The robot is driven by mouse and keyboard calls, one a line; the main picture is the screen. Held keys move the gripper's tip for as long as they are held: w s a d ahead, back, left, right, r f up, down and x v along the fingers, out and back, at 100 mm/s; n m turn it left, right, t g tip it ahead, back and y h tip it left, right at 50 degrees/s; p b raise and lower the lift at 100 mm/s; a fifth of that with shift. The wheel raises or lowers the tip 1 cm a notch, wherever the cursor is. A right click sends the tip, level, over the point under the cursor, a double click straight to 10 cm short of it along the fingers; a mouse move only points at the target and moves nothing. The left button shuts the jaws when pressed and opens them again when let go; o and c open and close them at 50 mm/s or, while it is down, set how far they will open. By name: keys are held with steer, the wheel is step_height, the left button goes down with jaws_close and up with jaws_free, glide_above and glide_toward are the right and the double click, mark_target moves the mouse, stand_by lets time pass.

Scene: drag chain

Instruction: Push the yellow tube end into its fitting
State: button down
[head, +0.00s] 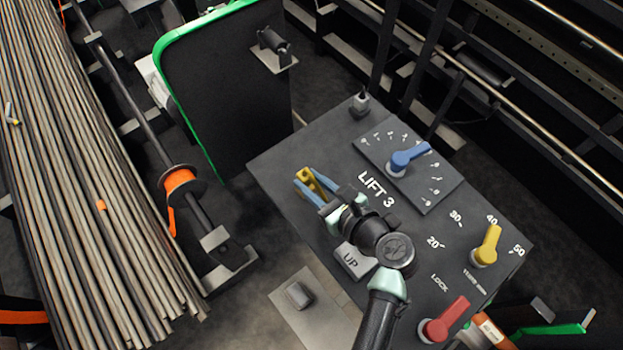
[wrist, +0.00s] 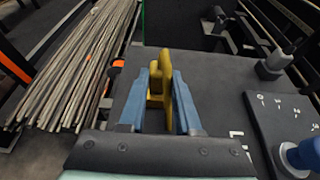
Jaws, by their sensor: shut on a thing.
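A yellow piece (head: 308,178) is between the blue fingers of my gripper (head: 312,186), over the left part of a dark panel marked LIFT 3. In the wrist view the yellow piece (wrist: 166,68) stands up between the fingertips, with a stepped lower part. My gripper (wrist: 160,90) is shut on it. I cannot tell whether this piece is a tube end, or whether it touches the panel. No tube running from it and no fitting can be made out. The fingers hide its lower sides.
The panel (head: 290,160) carries a blue lever (head: 408,157), a yellow lever (head: 487,246), a red lever (head: 445,320) and an UP button (head: 355,261). A small grey post (head: 361,103) stands at its far corner. Long rods (head: 75,170) and an orange spool (head: 180,182) lie left.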

steer(key=shift+f, duration=0.3)
steer(key=shift+r, duration=0.15)
steer(key=shift+r+p, duration=0.8)
steer(key=shift+p, duration=0.25)
steer(key=shift+p, duration=0.8)
stand_by(1.0)
steer(key=shift+f+b, duration=0.65)
steer(key=shift+f, duration=0.35)
steer(key=c, duration=0.5)
jaws_free()
steer(key=shift+s+d, duration=0.15)
